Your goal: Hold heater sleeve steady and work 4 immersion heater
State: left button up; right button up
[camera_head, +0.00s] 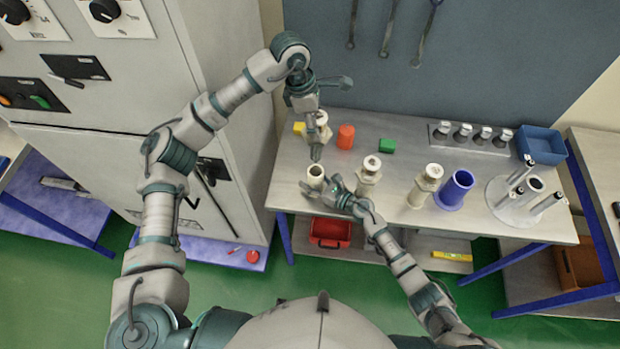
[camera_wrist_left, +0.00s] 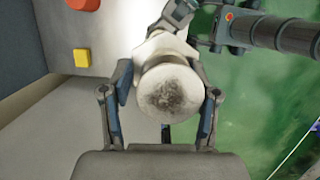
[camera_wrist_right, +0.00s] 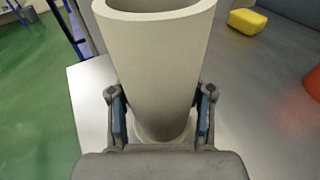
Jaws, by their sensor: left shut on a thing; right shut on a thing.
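The heater sleeve (camera_head: 315,172), a cream hollow cylinder, stands upright at the bench's front left. My right gripper (camera_head: 340,190) is shut on its side. The right wrist view shows the sleeve (camera_wrist_right: 155,60) between both fingers, its top open. In the left wrist view this piece (camera_wrist_left: 168,90) has a round, dark-mottled end facing the camera. Its far end is partly hidden. Two similar cream pieces with knobbed tops (camera_head: 367,172) (camera_head: 427,183) stand to the right.
A red cylinder (camera_head: 346,136), a green block (camera_head: 386,146) and a yellow block (camera_head: 299,128) sit behind. A blue cylinder (camera_head: 456,188), a round stand with posts (camera_head: 510,212), a rack of metal plugs (camera_head: 468,143) and a blue bin (camera_head: 541,145) fill the right side.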

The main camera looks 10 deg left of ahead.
dwell(0.3)
jog(key=o, duration=1.2)
jog(key=v, duration=1.2)
jog(key=shift+w+d+f, duration=0.1)
